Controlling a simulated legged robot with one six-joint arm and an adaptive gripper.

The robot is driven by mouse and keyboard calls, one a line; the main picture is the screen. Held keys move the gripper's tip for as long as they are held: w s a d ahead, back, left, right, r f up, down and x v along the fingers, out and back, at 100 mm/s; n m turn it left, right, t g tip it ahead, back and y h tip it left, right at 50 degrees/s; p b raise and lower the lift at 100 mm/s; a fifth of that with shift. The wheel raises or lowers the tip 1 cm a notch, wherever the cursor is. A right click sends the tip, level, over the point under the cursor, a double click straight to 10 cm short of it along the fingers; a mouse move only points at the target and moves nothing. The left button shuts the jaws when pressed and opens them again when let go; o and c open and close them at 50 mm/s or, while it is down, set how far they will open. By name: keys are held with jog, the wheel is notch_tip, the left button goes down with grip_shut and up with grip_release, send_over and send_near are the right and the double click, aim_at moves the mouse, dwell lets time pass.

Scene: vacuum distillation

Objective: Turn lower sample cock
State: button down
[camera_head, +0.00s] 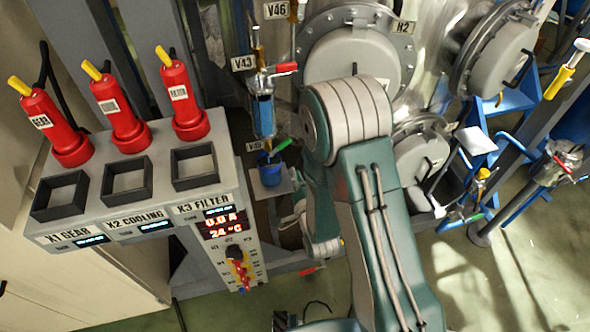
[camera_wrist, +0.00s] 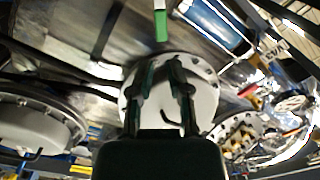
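The lower sample cock has a green handle (camera_head: 282,147) that points up and right in the head view, below the blue-filled sample vessel (camera_head: 263,116). A blue cup (camera_head: 269,170) stands under it. In the wrist view a green handle (camera_wrist: 161,25) hangs from the top edge, beyond the fingertips and apart from them. My gripper (camera_wrist: 161,66) shows two dark fingers with a gap between them, open and empty, in front of a pale round flange. In the head view my arm hides the gripper.
A red-handled valve (camera_head: 286,68) labelled V43 sits above the vessel. Large round flanges (camera_head: 355,60) stand behind my arm. A control cabinet (camera_head: 150,212) with red plugs is at left. In the wrist view, a blue cylinder (camera_wrist: 215,27) is upper right and another round flange (camera_wrist: 36,128) is left.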

aim_at(280, 147)
jog(key=w+d+f+m+t+y, duration=0.1)
jog(key=d+f+m+y, duration=0.2)
jog(key=m, duration=0.5)
jog(key=w+d+f+m, duration=0.1)
jog(key=d+f+m, duration=0.25)
jog(key=m, duration=0.45)
jog(key=w+a+r, duration=0.4)
jog(key=w+a, duration=0.3)
jog(key=w, duration=0.1)
jog(key=shift+a+r+y, duration=0.2)
jog(key=shift+r+y, duration=0.1)
